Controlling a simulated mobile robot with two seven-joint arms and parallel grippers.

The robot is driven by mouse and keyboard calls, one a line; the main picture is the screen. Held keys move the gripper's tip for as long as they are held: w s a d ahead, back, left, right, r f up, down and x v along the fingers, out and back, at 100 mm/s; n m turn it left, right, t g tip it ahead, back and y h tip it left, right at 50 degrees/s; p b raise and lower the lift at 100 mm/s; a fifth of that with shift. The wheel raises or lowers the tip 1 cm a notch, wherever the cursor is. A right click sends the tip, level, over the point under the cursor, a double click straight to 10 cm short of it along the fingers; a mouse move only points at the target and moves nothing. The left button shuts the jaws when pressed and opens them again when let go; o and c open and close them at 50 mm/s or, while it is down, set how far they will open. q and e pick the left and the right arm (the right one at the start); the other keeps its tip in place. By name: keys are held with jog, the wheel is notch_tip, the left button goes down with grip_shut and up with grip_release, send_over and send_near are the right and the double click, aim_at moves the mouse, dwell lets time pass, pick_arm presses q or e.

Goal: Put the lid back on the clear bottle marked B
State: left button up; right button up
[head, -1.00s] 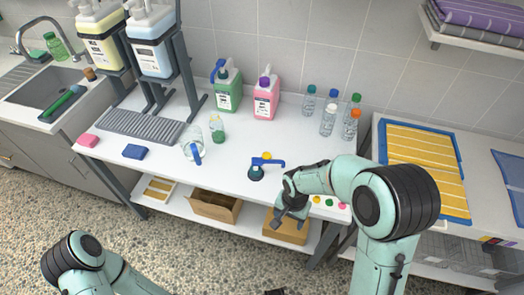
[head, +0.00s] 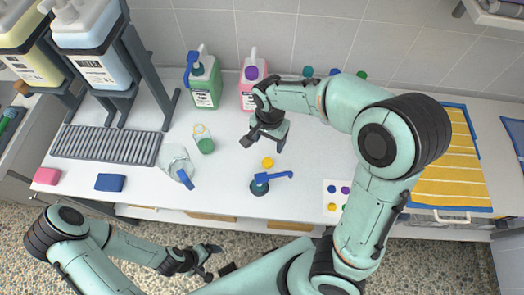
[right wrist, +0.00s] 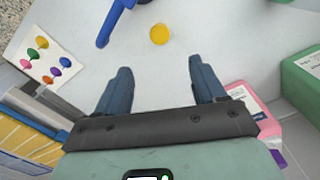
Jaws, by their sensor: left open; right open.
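A yellow disc like a lid (head: 267,162) lies flat on the white counter; it also shows in the right wrist view (right wrist: 159,34). My right gripper (head: 262,144) is open and empty above the counter, just behind the disc in the head view. In the right wrist view its fingers (right wrist: 160,68) are apart, with the disc beyond them. Bottles with teal, blue and green caps (head: 361,75) stand at the back wall, mostly hidden by my right arm. I cannot read a letter B on any bottle. My left gripper (head: 212,262) is open and empty, low in front of the counter.
A blue-handled tool with a dark round head (head: 259,187) lies close to the disc. A clear jug (head: 175,160) and a small clear-and-green bottle (head: 203,140) are to the left. Green (head: 204,82) and pink (head: 248,95) jugs stand behind. A card with coloured dots (head: 332,187) lies right.

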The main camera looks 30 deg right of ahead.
pick_arm(q)
jog(key=shift+s, duration=0.25)
pick_arm(e)
jog(key=shift+s, duration=0.25)
jog(key=b, duration=0.1)
send_over(268, 162)
notch_tip(268, 162, down, 7)
jog(key=shift+s+f, duration=0.1)
pick_arm(q)
jog(key=shift+s+f, duration=0.3)
jog(key=shift+f, duration=0.2)
jog(key=shift+s+f, duration=0.25)
jog(key=shift+f, duration=0.2)
pick_arm(e)
jog(key=shift+f, duration=0.5)
jog(key=shift+f, duration=0.1)
notch_tip(268, 162, down, 5)
jog(key=shift+b, duration=0.6)
pick_arm(q)
jog(key=shift+s+f, duration=0.3)
jog(key=shift+f, duration=0.15)
pick_arm(e)
jog(key=shift+w, duration=0.2)
jog(key=c, duration=1.1)
